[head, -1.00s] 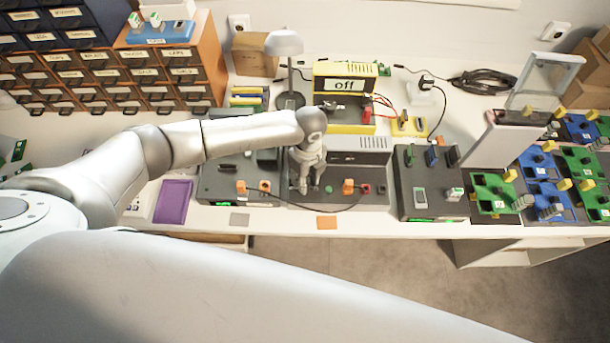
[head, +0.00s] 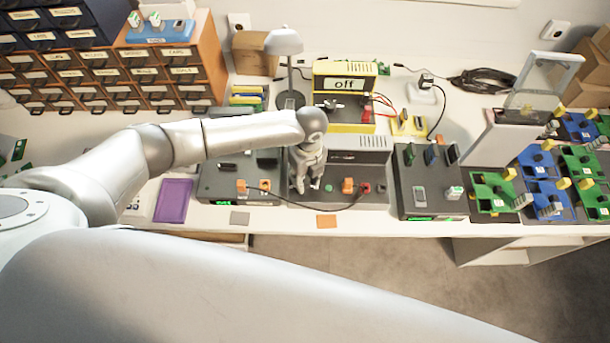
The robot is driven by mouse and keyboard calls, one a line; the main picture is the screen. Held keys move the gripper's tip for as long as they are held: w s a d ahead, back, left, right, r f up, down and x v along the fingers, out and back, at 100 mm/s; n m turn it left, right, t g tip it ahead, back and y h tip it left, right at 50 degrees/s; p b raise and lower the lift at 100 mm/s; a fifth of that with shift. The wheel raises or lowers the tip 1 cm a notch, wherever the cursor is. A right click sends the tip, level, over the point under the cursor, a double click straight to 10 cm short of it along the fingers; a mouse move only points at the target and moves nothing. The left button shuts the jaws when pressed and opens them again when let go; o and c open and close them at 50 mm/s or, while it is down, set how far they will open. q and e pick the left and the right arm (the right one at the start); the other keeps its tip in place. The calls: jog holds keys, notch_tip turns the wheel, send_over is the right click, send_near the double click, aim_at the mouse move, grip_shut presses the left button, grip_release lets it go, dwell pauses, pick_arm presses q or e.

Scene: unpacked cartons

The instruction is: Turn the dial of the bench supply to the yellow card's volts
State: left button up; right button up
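A grey bench unit (head: 358,157) with a vented top stands mid-bench; it may be the bench supply. Its front deck carries an orange knob (head: 347,186), a green button and a red socket with a black lead. My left gripper (head: 308,187) points down over the left part of this deck. Its two fingertips look a little apart; any dial between them is hidden, and contact cannot be made out. A yellow instrument (head: 344,69) behind shows "off". No yellow card with readable volts can be made out. My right gripper is out of view.
A lamp (head: 284,43) stands behind my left arm. Dark units (head: 428,180) flank the grey one. A purple mat (head: 173,201), a grey card (head: 240,218) and an orange card (head: 326,221) lie near the front edge. Green and blue fixtures fill the right.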

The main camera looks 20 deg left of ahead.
aim_at(307, 178)
pick_arm(q)
jog(key=shift+o, duration=1.4)
notch_tip(307, 178, up, 12)
jog(key=shift+w+d, duration=0.2)
jog(key=shift+w, duration=0.05)
